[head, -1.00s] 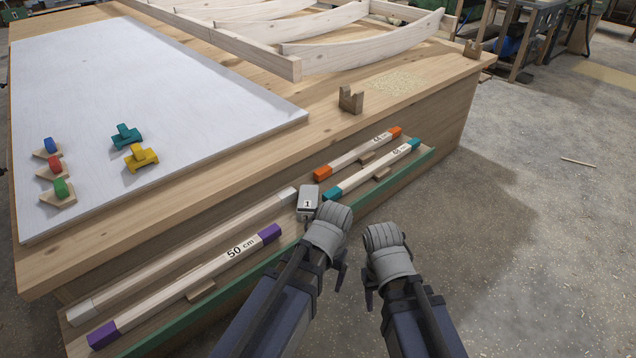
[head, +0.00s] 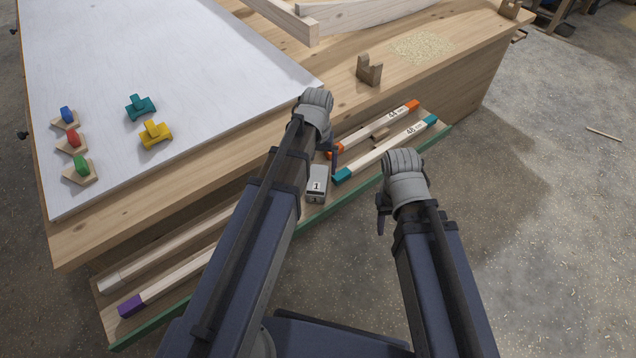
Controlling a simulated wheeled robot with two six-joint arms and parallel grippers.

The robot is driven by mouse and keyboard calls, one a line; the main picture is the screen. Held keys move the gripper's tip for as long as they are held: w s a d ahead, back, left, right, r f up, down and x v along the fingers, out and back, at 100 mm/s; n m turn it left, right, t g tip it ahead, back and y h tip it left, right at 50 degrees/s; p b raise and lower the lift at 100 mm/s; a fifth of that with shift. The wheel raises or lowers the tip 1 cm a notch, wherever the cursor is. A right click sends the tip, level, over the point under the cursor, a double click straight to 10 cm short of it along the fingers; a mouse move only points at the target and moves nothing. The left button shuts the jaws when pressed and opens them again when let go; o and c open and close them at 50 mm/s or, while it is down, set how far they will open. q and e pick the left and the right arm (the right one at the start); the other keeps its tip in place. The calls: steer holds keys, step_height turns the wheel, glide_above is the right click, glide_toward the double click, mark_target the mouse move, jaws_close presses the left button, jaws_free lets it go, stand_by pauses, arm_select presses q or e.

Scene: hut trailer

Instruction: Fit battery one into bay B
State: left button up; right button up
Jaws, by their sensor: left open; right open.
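Battery one is a small grey box marked "1" (head: 316,186), standing on the low ledge along the bench's front, between the bars. My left gripper (head: 333,156) is beyond the battery in the picture, over the bench's front edge, open, and seems to hold nothing. Its fingers are mostly hidden by its own wrist. My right gripper (head: 381,212) is open and empty in front of the ledge, to the right of the battery. Bay B cannot be made out in this view.
Marked bars with orange ends (head: 411,106) and teal ends (head: 343,174) lie on the ledge, as does a purple-ended bar (head: 131,305). A white board (head: 190,60) with coloured pieces covers the bench's left. A notched wooden block (head: 370,72) stands near the bench edge.

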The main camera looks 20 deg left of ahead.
mark_target(317, 182)
arm_select(q)
steer(key=shift+w+f+b, duration=0.1)
steer(key=shift+f+b, duration=3.05)
steer(key=shift+f, duration=0.35)
steer(key=shift+r, duration=0.1)
jaws_close()
